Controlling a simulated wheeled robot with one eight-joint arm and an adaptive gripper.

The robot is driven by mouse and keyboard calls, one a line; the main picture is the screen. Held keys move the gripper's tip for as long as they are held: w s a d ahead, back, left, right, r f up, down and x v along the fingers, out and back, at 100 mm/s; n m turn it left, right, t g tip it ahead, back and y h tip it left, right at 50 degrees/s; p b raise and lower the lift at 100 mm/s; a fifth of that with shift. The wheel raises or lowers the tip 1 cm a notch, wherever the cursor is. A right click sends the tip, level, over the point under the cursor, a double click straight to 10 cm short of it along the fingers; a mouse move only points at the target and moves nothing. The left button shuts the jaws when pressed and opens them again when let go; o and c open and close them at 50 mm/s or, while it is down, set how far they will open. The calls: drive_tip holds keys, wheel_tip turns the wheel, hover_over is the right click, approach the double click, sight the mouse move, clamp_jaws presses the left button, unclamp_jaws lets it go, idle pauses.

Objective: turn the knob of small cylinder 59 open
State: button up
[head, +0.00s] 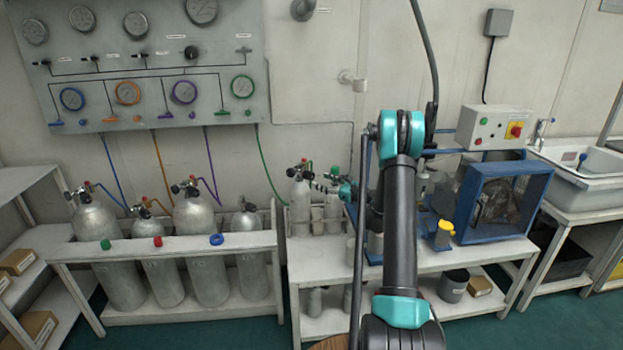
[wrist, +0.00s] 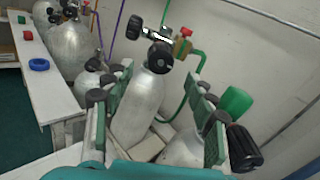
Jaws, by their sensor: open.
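My gripper (wrist: 155,120) is open, its two green-padded fingers apart at left and right in the wrist view. In the head view my gripper (head: 328,186) is at the small bench, beside the valve tops. A silver cylinder (wrist: 137,105) shows between and beyond the fingers, with a round black knob (wrist: 160,58) on its valve. The same cylinder (head: 299,205) stands at the bench's left in the head view. A smaller cylinder (head: 332,212) stands to its right. In the wrist view its body (wrist: 185,150) is partly hidden by the right finger. I cannot read the number 59 on either.
A green knob (wrist: 235,101) and black handle (wrist: 243,148) are close by the right finger. A rack (head: 180,245) of larger cylinders is left; a blue machine (head: 505,200) is right.

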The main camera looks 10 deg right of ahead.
sight(313, 177)
drive_tip(key=x, duration=0.6)
drive_tip(key=shift+w+a, duration=0.2)
drive_tip(key=shift+a, duration=0.05)
drive_tip(key=shift+c, duration=0.6)
drive_tip(key=c, duration=1)
drive_tip(key=shift+c, duration=0.2)
